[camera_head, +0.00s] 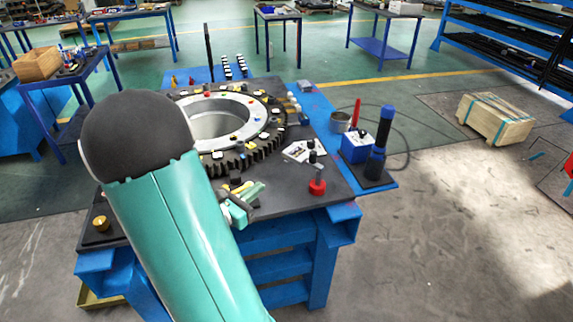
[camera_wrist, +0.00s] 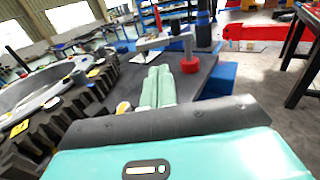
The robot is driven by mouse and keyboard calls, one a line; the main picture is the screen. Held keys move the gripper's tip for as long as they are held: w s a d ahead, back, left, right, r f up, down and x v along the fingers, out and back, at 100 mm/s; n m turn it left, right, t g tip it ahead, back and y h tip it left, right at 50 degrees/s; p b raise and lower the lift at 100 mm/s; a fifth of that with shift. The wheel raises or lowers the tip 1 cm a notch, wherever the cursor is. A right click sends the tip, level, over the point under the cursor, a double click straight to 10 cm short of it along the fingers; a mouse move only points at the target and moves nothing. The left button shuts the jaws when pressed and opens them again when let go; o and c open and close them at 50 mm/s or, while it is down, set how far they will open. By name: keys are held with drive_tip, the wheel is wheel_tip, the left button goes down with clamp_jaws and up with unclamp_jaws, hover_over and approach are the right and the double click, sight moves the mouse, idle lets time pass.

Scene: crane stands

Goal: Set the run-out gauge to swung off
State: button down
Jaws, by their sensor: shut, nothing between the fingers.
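No part is clearly marked as the run-out gauge. A small post with a red base (camera_head: 317,187) stands on the dark bench top right of the toothed ring; it also shows in the wrist view (camera_wrist: 188,64), just beyond my fingertips. A pale plate with a black knob (camera_head: 298,151) lies behind it, beside the ring. My gripper (camera_head: 259,188) is low over the bench's front part, left of the red-based post. In the wrist view my green fingers (camera_wrist: 158,74) lie together, shut and empty, and appear apart from the post. My arm hides part of the ring's left side.
The large toothed ring (camera_head: 270,148) fills the bench middle. A brass knob (camera_head: 101,223) sits front left. A wooden crate (camera_head: 496,118) stands on the floor.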

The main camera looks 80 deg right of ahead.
sight(295, 160)
drive_tip(key=x, duration=1.4)
drive_tip(key=shift+d+g, duration=0.15)
drive_tip(key=shift+g, duration=0.15)
